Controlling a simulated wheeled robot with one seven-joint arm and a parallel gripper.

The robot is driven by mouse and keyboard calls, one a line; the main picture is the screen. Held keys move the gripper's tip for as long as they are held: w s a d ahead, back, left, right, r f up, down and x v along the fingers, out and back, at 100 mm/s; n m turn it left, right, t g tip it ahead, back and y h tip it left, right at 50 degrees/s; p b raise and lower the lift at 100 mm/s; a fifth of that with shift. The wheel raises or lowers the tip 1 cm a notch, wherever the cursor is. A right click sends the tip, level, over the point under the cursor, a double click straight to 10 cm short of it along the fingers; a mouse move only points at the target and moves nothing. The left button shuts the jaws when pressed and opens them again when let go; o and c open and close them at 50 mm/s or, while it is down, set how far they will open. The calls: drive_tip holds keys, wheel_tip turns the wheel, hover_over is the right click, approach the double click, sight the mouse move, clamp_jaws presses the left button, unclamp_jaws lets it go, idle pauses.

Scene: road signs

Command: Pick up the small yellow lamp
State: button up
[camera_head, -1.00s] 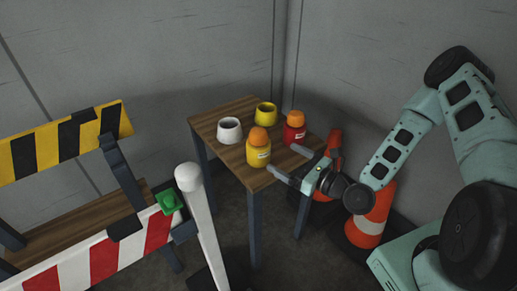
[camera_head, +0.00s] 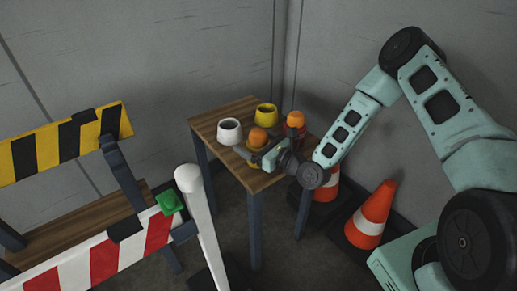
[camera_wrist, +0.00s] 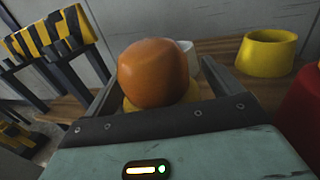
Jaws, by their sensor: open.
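The small yellow lamp (camera_head: 257,137) stands upright on the wooden table, with a yellow body and an orange top. In the wrist view the lamp (camera_wrist: 155,75) is close up, its orange top hiding most of the yellow body. My gripper (camera_head: 256,148) is open at the lamp, with one finger on each side of it. In the wrist view the fingers of my gripper (camera_wrist: 158,68) flank the lamp with gaps showing. The lower body is hidden behind the gripper in the head view.
On the table (camera_head: 213,118) stand a white pot (camera_head: 229,131), a yellow pot (camera_head: 266,114) and a red lamp with an orange top (camera_head: 295,119), close to my arm. Traffic cones (camera_head: 371,215) stand at the right. Striped barriers (camera_head: 65,145) and a white post (camera_head: 203,220) are at the left.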

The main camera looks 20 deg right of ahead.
drive_tip(key=c, duration=1.3)
drive_tip(key=shift+o, duration=0.2)
drive_tip(key=shift+r, duration=0.15)
wheel_tip(320, 180, up, 10)
drive_tip(key=shift+f+p, duration=0.1)
drive_tip(key=shift+p, duration=0.65)
